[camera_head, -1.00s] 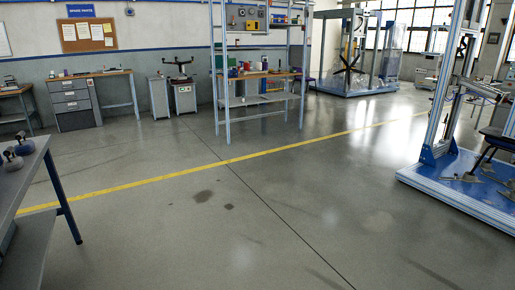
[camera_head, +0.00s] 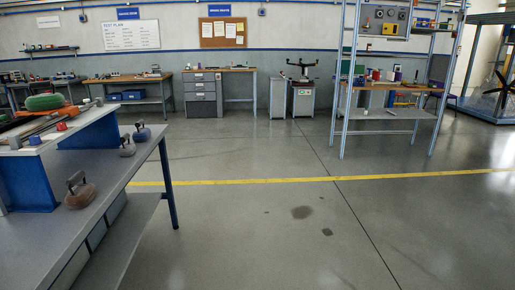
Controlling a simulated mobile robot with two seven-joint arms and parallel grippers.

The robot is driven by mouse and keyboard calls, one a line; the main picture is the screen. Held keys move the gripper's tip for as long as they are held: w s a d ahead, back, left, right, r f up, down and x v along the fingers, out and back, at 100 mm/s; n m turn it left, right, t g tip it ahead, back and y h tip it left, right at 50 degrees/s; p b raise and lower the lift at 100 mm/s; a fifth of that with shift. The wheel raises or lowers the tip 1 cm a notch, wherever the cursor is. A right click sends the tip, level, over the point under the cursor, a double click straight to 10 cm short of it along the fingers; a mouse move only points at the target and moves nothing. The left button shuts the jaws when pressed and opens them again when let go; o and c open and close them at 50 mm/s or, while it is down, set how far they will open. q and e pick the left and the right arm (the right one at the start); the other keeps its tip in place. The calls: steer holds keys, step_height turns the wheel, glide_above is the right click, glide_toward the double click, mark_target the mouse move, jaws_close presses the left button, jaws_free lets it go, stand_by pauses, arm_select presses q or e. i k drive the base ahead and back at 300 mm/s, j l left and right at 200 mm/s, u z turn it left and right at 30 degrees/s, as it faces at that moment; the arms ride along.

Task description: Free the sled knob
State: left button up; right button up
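I cannot make out a sled or a sled knob in the head view. Neither of my grippers shows in the picture.
A grey workbench (camera_head: 118,192) with a dark blue leg fills the near left. Handled weights (camera_head: 80,191) sit on it. A blue-framed shelf unit (camera_head: 345,85) stands at the back right. Open floor (camera_head: 260,235) with a yellow line (camera_head: 270,181) lies ahead.

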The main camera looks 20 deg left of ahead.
mark_target(61, 127)
steer(key=i+u, duration=0.7)
steer(key=u, duration=0.25)
steer(key=i+l+u, duration=0.15)
steer(key=i+u, duration=0.15)
steer(key=u, duration=0.15)
steer(key=i+l+u, duration=0.3)
steer(key=u, duration=0.15)
steer(key=i+l+u, duration=0.55)
steer(key=k+l, duration=0.05)
steer(key=k, duration=0.05)
